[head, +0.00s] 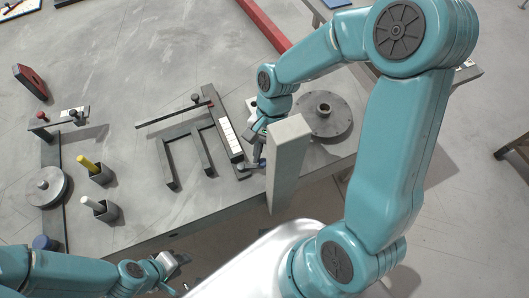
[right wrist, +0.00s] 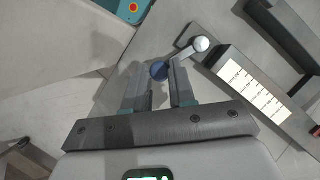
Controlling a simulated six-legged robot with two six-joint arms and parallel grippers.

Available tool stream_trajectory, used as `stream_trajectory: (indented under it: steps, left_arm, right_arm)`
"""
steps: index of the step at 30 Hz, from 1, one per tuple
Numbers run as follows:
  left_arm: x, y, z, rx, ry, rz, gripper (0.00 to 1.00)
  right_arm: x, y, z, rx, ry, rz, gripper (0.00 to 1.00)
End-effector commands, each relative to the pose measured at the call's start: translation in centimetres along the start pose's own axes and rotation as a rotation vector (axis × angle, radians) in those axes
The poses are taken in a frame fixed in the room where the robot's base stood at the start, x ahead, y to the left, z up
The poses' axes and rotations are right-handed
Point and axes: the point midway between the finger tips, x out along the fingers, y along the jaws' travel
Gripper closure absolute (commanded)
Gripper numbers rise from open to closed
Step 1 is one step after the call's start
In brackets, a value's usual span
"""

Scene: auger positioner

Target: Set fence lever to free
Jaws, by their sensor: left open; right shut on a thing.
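My right gripper (head: 258,158) is at the near end of a dark rail with a white scale strip (head: 229,138). I take the knob to be the fence lever's; most of the lever is hidden. The lever's setting cannot be read. My left gripper (head: 170,270) is open and empty near the table's front edge.
A dark U-shaped frame (head: 172,169) and a thin bar with a black knob (head: 195,97) lie left of the rail. A round flanged disc (head: 323,112) is behind my right gripper. A tall grey post (head: 287,160) stands close to it. Two holders with yellow (head: 85,161) and white handles stand left.

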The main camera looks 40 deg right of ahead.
Motion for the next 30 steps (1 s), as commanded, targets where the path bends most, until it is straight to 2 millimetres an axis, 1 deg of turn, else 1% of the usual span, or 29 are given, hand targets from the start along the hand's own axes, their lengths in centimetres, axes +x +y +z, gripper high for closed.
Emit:
stream_trajectory:
  steps: [7,10,16,17,18,19,26,29,30]
  left_arm:
    - [0.5,-0.2,0.0,0.0,0.0,0.0,0.57]
    - [0.4,-0.2,0.0,0.0,0.0,0.0,0.57]
    - [0.4,-0.1,0.0,0.0,0.0,0.0,0.57]
    - [0.4,-0.1,0.0,0.0,0.0,0.0,0.57]
    - [0.4,-0.1,0.0,0.0,0.0,0.0,0.57]
    - [0.4,-0.1,0.0,0.0,0.0,0.0,0.57]
    - [0.4,-0.1,0.0,0.0,0.0,0.0,0.57]
    - [0.3,-0.1,0.0,0.0,0.0,0.0,0.57]
    - [0.3,-0.1,0.0,0.0,0.0,0.0,0.57]
  right_arm:
    - [0.5,0.6,1.3,0.22,0.001,-0.092,1.0]
    - [0.5,0.6,1.4,0.247,0.0,-0.103,1.0]
    - [0.4,0.6,1.4,0.245,0.0,-0.102,1.0]
    - [0.4,0.6,1.4,0.245,0.0,-0.102,0.66]
    - [0.4,0.6,1.4,0.245,0.0,-0.102,0.53]
    - [0.4,0.6,1.4,0.245,0.0,-0.102,0.5]
    - [0.5,0.6,1.4,0.244,0.0,-0.101,0.5]
    - [0.1,0.7,1.4,0.244,0.001,-0.102,0.5]
    - [-0.3,0.7,1.4,0.244,0.002,-0.103,0.5]
